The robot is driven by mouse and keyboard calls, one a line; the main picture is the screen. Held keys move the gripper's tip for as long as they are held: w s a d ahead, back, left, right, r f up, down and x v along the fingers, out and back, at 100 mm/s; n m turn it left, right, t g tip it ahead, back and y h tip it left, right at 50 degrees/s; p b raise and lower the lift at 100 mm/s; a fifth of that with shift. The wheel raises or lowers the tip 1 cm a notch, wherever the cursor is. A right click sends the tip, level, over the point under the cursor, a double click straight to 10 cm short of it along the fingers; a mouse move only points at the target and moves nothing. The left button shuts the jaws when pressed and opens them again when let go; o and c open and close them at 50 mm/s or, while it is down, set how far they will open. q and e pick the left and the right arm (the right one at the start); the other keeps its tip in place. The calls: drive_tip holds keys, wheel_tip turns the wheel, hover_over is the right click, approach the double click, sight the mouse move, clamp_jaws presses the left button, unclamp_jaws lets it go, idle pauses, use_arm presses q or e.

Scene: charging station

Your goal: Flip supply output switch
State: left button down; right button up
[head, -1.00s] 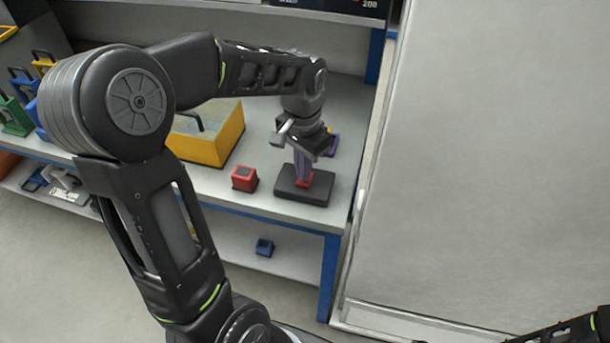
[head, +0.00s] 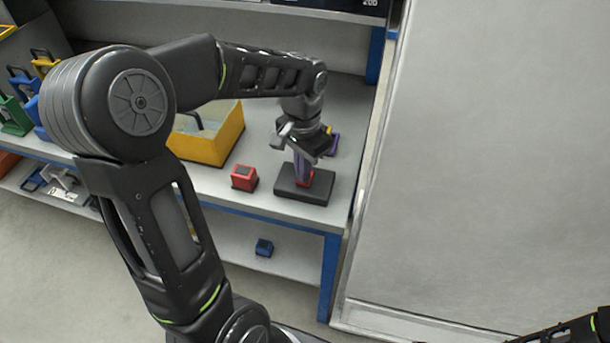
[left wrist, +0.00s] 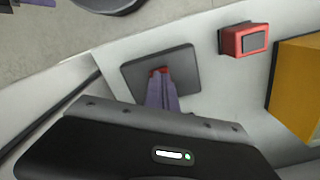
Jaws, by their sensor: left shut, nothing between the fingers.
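The switch is a dark, flat base (head: 290,194) with a small red part on it, near the front right of the bench. In the left wrist view the base (left wrist: 187,62) lies just past my fingertips, and the red part (left wrist: 155,71) shows at their ends. My left gripper (head: 302,181) has purple fingers, shut and empty, pointing down at the red part. The fingers (left wrist: 160,82) cover much of the red part, so I cannot tell whether they touch it or how it is tilted. My right gripper is out of view.
A red block with a grey face (head: 244,178) stands left of the base, and a yellow bin (head: 228,140) is behind it. A small blue block (head: 264,247) lies on the lower shelf. A large pale panel (head: 480,160) stands right of the bench.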

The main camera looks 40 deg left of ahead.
use_arm(q)
drive_tip(key=shift+f+b, duration=0.35)
drive_tip(key=shift+f, duration=0.15)
drive_tip(key=shift+r, duration=0.15)
wheel_tip(320, 180, up, 7)
drive_tip(key=p, duration=0.5)
drive_tip(key=shift+p, duration=0.4)
idle(0.5)
